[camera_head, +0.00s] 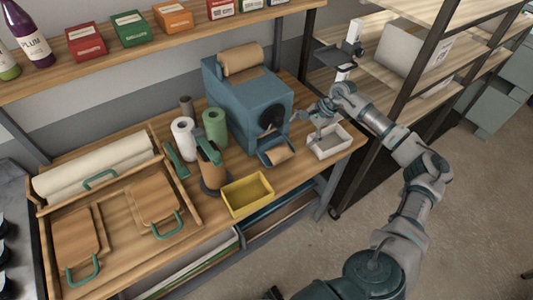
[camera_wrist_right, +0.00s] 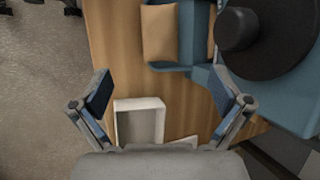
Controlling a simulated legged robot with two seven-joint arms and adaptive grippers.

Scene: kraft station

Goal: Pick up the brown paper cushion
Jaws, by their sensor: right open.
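The brown paper cushion (camera_head: 279,154) lies in the outlet chute of the blue dispensing machine (camera_head: 248,104) in the head view. In the right wrist view the cushion (camera_wrist_right: 160,33) shows at the top, beyond my fingers and apart from them. My right gripper (camera_head: 313,113) is to the right of the machine, above a small white bin (camera_head: 318,152). In the right wrist view my gripper (camera_wrist_right: 161,92) has its two fingers wide apart with nothing between them. My left gripper is not in view.
The machine's dark round knob (camera_wrist_right: 245,28) is close to my right finger. Shelving with a cardboard box (camera_head: 415,58) stands at the right.

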